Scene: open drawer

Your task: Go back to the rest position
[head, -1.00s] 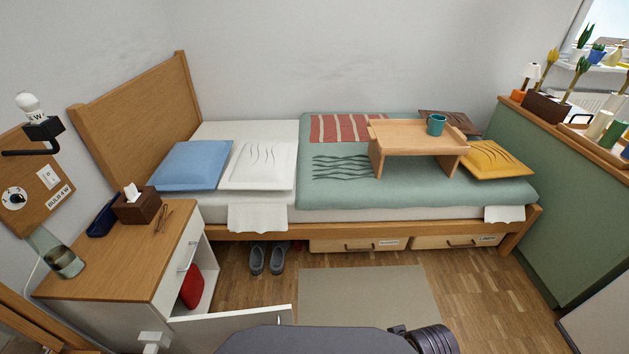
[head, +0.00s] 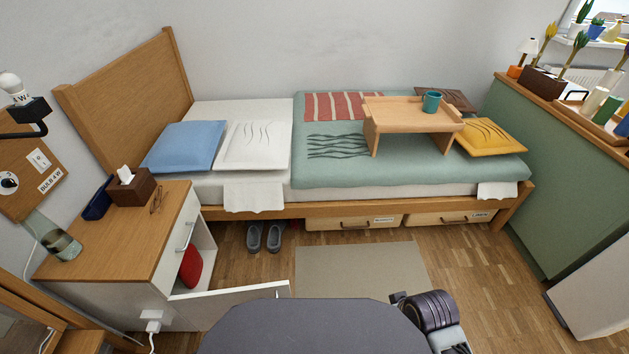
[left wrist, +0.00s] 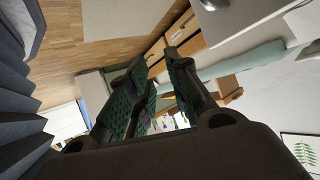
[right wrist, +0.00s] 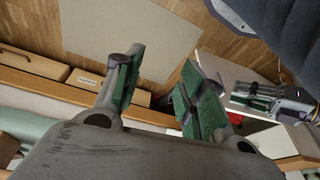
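My left gripper (left wrist: 155,76) is open and empty in the left wrist view, with a gap between its green-padded fingers. My right gripper (right wrist: 162,72) is open and empty in the right wrist view, with bare floor and mat behind its fingers. My left gripper also shows at the right side of the right wrist view (right wrist: 264,98). Neither gripper shows in the head view, where only part of my right arm is at the bottom. Neither gripper touches any object that I can see.
A wooden-topped nightstand (head: 110,255) stands at left; its lower white front panel (head: 230,292) is swung out, with a red item (head: 191,267) inside. A bed (head: 400,212) with a tray table (head: 415,115) spans the back. The floor mat (head: 360,270) is clear. A green cabinet (head: 550,180) stands at right.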

